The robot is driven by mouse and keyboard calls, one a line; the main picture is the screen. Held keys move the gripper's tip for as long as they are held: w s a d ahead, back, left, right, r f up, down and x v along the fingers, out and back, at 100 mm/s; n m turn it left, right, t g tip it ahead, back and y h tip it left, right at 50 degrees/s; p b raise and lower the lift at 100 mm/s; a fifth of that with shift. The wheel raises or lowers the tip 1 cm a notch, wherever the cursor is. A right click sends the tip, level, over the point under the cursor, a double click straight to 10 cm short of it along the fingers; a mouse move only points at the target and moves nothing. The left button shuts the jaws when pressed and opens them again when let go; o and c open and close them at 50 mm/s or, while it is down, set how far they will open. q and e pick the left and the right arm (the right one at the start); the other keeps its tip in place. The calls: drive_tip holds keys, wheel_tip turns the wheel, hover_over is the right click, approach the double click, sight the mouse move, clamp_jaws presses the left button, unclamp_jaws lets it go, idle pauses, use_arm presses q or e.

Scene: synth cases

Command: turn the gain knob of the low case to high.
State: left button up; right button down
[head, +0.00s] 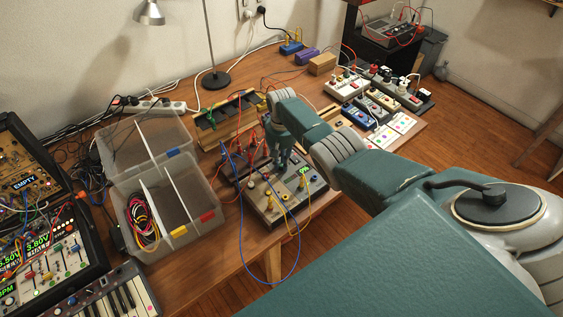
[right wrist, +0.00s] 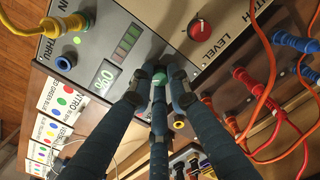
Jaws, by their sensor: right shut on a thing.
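The low case (head: 318,184) sits at the table's front edge in the head view, with knobs, plugged cables and a small green display. My right gripper (head: 283,160) reaches down onto the case. In the right wrist view its fingers (right wrist: 160,84) are shut around a green-topped knob (right wrist: 159,77) beside the display. The knob's label and pointer are hidden. My left gripper is not in view.
A red LEVEL knob (right wrist: 200,28) is on the neighbouring beige panel. Orange and red cables (right wrist: 268,75) stand beside the fingers. A blue cable (head: 241,230) loops over the table edge. Clear bins (head: 122,189) stand left; several small boxes and white cards (head: 391,130) lie right.

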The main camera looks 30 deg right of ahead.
sight(282, 164)
drive_tip(key=shift+w+r, duration=0.15)
drive_tip(key=c, duration=1.7)
unclamp_jaws()
drive_tip(key=shift+o, duration=0.2)
wheel_tip(282, 164, up, 12)
